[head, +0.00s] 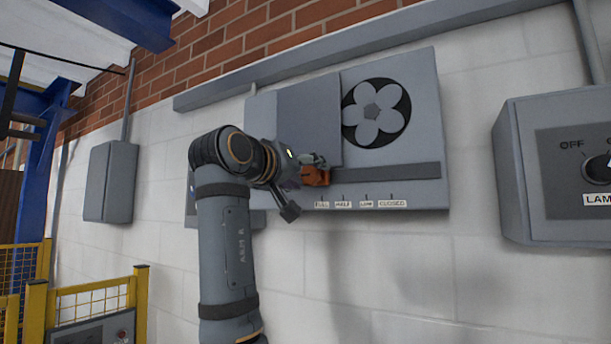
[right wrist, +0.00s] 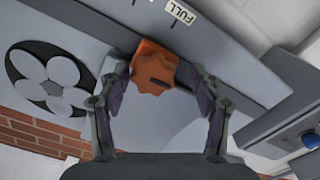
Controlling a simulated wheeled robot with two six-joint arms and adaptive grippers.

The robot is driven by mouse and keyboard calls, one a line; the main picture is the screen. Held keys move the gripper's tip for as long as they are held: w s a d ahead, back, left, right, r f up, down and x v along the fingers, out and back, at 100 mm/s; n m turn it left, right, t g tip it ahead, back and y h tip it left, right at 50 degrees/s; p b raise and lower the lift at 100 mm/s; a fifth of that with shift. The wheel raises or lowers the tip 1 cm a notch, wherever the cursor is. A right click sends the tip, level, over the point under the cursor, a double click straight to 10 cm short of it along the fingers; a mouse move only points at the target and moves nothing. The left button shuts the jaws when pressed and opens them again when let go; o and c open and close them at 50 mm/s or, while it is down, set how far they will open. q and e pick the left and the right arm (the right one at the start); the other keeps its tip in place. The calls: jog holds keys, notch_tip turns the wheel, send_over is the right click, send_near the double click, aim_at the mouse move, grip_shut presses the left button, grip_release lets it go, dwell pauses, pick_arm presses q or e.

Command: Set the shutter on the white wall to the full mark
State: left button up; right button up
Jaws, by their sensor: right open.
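The shutter is a grey plate (head: 308,112) on a panel on the white wall, and it stands left of the round fan opening (head: 376,112), which is uncovered. Its orange knob (head: 317,176) sits in the dark slot, close above the FULL label (head: 322,205). In the right wrist view the knob (right wrist: 154,66) is near the FULL label (right wrist: 180,12). My right gripper (right wrist: 160,74) is open, with one finger on either side of the knob. A gap shows at the right finger; contact at the left finger is unclear. My left gripper is out of view.
Labels HALF, LOW and CLOSED (head: 392,204) run rightward below the slot. A grey box with an OFF dial (head: 560,170) juts out at the right. A smaller grey box (head: 111,181) hangs at left. Yellow fencing (head: 141,300) stands at lower left.

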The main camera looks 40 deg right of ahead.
jog(key=shift+s, duration=0.1)
jog(key=shift+s+a, duration=0.15)
jog(key=v, duration=0.6)
jog(key=shift+a, duration=0.4)
